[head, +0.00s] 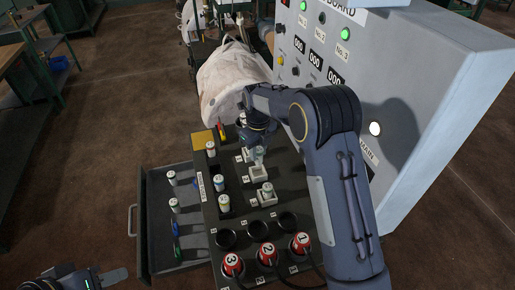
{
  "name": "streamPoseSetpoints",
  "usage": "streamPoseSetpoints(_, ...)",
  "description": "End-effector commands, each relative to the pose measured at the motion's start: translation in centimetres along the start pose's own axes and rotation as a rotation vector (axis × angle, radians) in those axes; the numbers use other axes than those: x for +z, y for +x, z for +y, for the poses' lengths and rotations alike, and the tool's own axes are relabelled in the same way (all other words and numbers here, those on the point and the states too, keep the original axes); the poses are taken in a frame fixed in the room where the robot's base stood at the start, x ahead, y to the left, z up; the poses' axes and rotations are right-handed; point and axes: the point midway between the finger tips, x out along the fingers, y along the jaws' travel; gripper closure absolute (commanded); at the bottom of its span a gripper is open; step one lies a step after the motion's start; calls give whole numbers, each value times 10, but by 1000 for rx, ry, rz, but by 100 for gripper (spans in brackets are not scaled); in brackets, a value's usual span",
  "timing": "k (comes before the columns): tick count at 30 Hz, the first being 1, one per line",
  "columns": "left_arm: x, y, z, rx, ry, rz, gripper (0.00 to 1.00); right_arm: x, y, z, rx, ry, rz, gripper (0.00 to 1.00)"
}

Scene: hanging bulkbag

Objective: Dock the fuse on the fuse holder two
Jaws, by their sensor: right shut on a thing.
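My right gripper (257,140) reaches down over the dark fuse panel (236,220) and is shut on a pale fuse (259,152). The fuse is upright, close above or at the middle white fuse holder (258,173); I cannot tell whether they touch. The nearer holder (267,197) has a pale fuse standing at it. The farthest holder (245,155) is partly hidden by my gripper. Other fuses stand in the panel's left column, such as one with a yellowish body (223,202). My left gripper (118,276) is low at the bottom left, away from the panel; its fingers are unclear.
An open drawer (150,235) left of the panel holds fuses (172,177) and screwdrivers (177,251). Red numbered plugs (268,254) stand at the panel's near end. A grey control cabinet (430,75) rises at the right. A white bulk bag (228,80) is behind.

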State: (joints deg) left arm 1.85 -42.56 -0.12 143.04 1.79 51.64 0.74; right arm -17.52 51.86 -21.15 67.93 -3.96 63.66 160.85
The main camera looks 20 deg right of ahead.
Motion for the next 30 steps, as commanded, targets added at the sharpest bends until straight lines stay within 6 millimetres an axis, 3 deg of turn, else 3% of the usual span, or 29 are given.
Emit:
streamPoseSetpoints(15,15,29,-14,0,0,0,64,0,49,0,0,0,0,97)
streamPoseSetpoints(30,16,31,-14,0,0,0,64,0,53,0,0,0,-1,97)
